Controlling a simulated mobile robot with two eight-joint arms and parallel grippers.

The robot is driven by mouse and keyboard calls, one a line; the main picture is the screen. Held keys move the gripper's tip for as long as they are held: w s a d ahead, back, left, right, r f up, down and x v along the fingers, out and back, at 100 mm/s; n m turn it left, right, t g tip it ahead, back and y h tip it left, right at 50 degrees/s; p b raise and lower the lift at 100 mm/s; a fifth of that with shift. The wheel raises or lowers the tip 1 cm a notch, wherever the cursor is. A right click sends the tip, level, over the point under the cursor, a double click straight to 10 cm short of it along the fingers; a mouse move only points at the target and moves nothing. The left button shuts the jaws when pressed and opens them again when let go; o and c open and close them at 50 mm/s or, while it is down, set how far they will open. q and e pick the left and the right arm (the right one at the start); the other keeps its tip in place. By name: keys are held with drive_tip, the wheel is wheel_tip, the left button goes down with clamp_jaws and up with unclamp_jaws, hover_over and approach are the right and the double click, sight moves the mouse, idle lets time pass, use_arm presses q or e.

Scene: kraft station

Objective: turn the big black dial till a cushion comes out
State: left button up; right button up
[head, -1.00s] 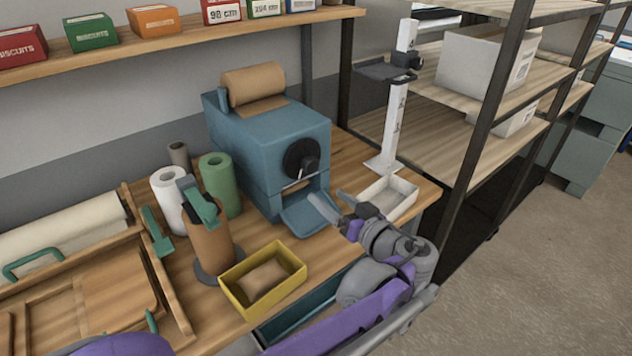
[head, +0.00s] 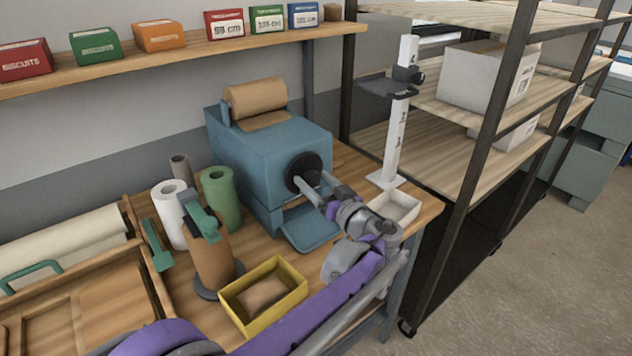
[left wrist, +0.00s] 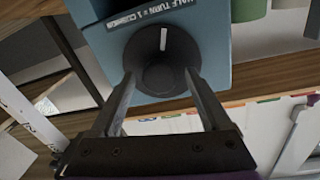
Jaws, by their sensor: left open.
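The big black dial (head: 299,164) is on the front of the blue machine (head: 265,150). In the left wrist view the dial (left wrist: 150,50) has a round base, a raised middle and a white mark near its top. My left gripper (head: 312,178) is open in front of it. In the left wrist view the left gripper's fingertips (left wrist: 160,76) stand on either side of the dial's raised middle; I cannot tell whether they touch it. The machine's outlet tray (head: 312,228) below the dial looks empty. My right gripper is not in view.
A label reading "half turn = 1 cushion" (left wrist: 153,14) is above the dial. A yellow box (head: 238,320) holds a brown paper cushion (head: 264,292). A white tray (head: 403,206) and a white post (head: 397,130) stand to the right. Paper rolls (head: 221,195) stand left of the machine.

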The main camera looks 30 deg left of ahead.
use_arm(q)
clamp_jaws()
idle(0.4)
drive_tip(key=shift+m, duration=0.4)
drive_tip(key=m+p, duration=0.1)
drive_tip(key=m, duration=0.2)
drive_tip(key=shift+r, duration=0.1)
drive_tip(key=m, duration=0.2)
drive_tip(key=m+p, duration=0.1)
drive_tip(key=m, duration=0.2)
drive_tip(key=shift+w+g+h, duration=0.15)
drive_tip(key=shift+g+h, duration=0.15)
drive_tip(key=m, duration=0.5)
drive_tip(key=shift+g+p, duration=0.3)
drive_tip(key=shift+p, duration=0.1)
drive_tip(key=shift+d+f+m+g, duration=0.1)
drive_tip(key=shift+f+m+g, duration=0.05)
drive_tip(key=shift+m, duration=1.05)
drive_tip(key=shift+f+m+g, duration=0.1)
drive_tip(key=shift+m+g, duration=0.05)
drive_tip(key=shift+m, duration=1.05)
